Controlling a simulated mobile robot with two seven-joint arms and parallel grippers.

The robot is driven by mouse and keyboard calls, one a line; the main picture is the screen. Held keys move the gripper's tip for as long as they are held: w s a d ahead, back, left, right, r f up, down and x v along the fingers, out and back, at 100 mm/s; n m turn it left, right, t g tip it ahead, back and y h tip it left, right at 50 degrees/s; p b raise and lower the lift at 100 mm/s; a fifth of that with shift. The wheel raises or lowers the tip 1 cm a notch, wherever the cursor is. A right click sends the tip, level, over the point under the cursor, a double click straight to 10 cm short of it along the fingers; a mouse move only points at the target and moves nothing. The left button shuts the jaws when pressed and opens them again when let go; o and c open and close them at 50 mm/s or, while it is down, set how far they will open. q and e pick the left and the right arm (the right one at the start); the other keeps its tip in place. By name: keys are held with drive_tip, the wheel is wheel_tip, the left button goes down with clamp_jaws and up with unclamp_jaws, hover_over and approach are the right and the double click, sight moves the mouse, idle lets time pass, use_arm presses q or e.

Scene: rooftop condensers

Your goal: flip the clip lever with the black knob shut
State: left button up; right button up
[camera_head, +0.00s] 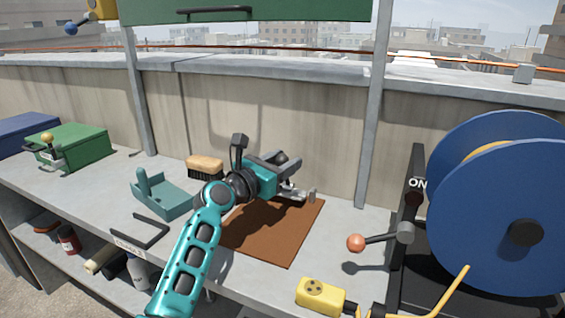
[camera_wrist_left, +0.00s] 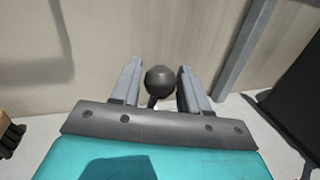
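The black knob (camera_head: 281,157) of the clip lever stands above the far part of the brown mat on the bench. Silver metal clip parts (camera_head: 299,193) show below it, partly hidden by my gripper. My left gripper (camera_head: 287,163) reaches in over the mat and is open. In the left wrist view the black knob (camera_wrist_left: 160,82) sits between the two grey fingers, with a narrow gap on each side. A short piece of the lever's stem shows under the knob; the rest is hidden. My right gripper is not in view.
The brown mat (camera_head: 268,244) lies on the grey bench. An orange-knobbed lever (camera_head: 380,239), a blue reel (camera_head: 475,220) and a yellow socket box (camera_head: 321,296) are at right. A brush (camera_head: 205,167) and teal holder (camera_head: 163,197) are left. The wall is close behind.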

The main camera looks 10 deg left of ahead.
use_arm(q)
clamp_jaws()
drive_tip(key=f+t+b, duration=0.1)
drive_tip(key=b, duration=0.2)
drive_tip(key=shift+s+a+h, duration=0.1)
drive_tip(key=shift+s+h, duration=0.2)
drive_tip(key=shift+s, duration=0.1)
drive_tip(key=shift+s+a+r, duration=0.1)
drive_tip(key=shift+r, duration=0.05)
drive_tip(key=shift+o, duration=1.6)
unclamp_jaws()
